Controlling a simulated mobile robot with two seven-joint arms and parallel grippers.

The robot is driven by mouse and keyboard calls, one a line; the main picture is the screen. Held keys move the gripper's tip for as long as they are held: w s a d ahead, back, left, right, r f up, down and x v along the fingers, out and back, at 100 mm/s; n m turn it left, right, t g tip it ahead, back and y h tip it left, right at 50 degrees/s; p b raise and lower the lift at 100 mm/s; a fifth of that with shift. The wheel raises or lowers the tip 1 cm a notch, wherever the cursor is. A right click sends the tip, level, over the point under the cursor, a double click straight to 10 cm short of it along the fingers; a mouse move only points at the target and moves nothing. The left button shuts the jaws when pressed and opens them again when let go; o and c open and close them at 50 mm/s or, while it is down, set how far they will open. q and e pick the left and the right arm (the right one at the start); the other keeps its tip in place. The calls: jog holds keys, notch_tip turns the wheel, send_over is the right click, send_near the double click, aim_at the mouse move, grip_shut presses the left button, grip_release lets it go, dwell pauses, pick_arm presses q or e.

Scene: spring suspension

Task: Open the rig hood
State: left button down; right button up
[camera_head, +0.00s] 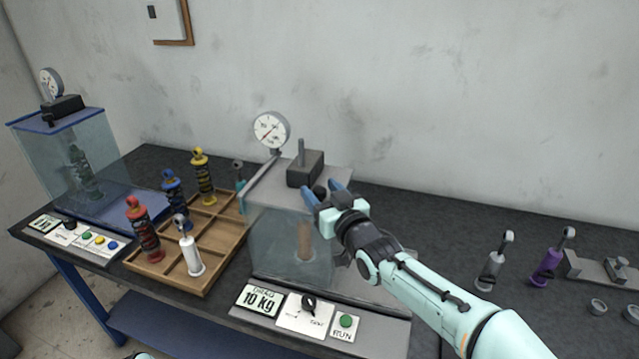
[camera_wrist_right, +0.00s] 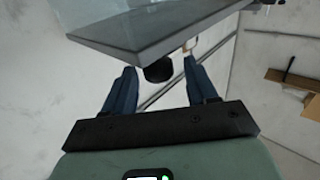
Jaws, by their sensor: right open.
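The near rig has a clear hood (camera_head: 280,245) with a grey top plate (camera_head: 262,193); it looks lowered over a light brown upright cylinder (camera_head: 305,240). My right gripper (camera_head: 325,192) is at the hood's upper front edge, its two blue fingers apart. A black round knob (camera_head: 319,191) shows between the fingers; it also shows in the right wrist view (camera_wrist_right: 158,71), with my right gripper's fingers (camera_wrist_right: 157,66) on either side of it. Whether they touch it I cannot tell. The hood's dark edge (camera_wrist_right: 140,50) crosses the wrist view above.
A dial gauge (camera_head: 270,130) and dark block (camera_head: 306,168) stand at the rig's top. A wooden tray (camera_head: 215,245) with several shock absorbers is left of it. A second, blue-edged rig (camera_head: 60,150) is further left. Grey (camera_head: 493,265) and purple (camera_head: 548,262) shock absorbers stand right.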

jog(key=shift+w+a, duration=0.3)
jog(key=shift+w, duration=0.35)
pick_arm(q)
jog(key=shift+w+r, duration=0.1)
jog(key=shift+r, duration=0.15)
